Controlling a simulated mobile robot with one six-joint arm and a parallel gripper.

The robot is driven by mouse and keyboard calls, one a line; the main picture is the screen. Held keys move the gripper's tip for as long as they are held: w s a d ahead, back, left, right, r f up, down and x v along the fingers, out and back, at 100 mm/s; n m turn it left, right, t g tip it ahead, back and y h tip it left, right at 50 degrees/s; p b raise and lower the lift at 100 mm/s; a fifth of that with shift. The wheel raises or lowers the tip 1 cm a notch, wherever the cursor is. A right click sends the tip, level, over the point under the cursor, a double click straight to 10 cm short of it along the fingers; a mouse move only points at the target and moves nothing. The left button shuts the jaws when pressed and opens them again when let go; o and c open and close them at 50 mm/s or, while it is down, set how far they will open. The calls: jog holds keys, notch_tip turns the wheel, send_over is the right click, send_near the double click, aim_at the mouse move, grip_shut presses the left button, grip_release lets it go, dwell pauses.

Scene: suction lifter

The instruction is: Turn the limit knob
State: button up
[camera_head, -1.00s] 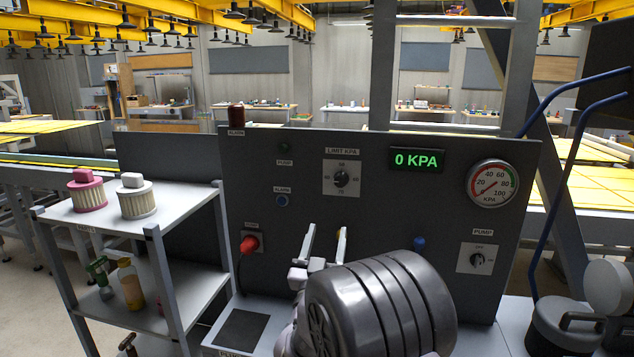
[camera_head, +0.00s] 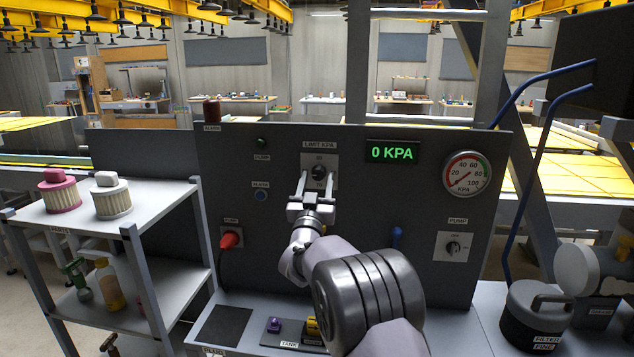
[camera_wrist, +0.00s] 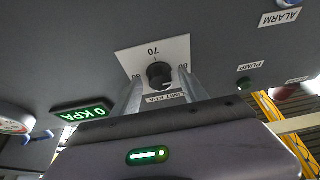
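The limit knob (camera_head: 318,172) is a black dial on a pale plate under the LIMIT KPA label on the dark panel. It also shows in the wrist view (camera_wrist: 160,75), where the picture is upside down. My gripper (camera_head: 316,180) is open, its two pale fingers pointing at the panel just below the knob in the head view. In the wrist view my gripper (camera_wrist: 158,85) has one finger on each side of the knob. I cannot tell whether the fingers touch it. The green display (camera_head: 392,152) reads 0 KPA.
The round gauge (camera_head: 467,174) and the pump switch (camera_head: 453,247) are to the right on the panel. A shelf (camera_head: 150,205) with two filters stands further left.

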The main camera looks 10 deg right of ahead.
grip_shut()
jog(key=shift+n, duration=0.4)
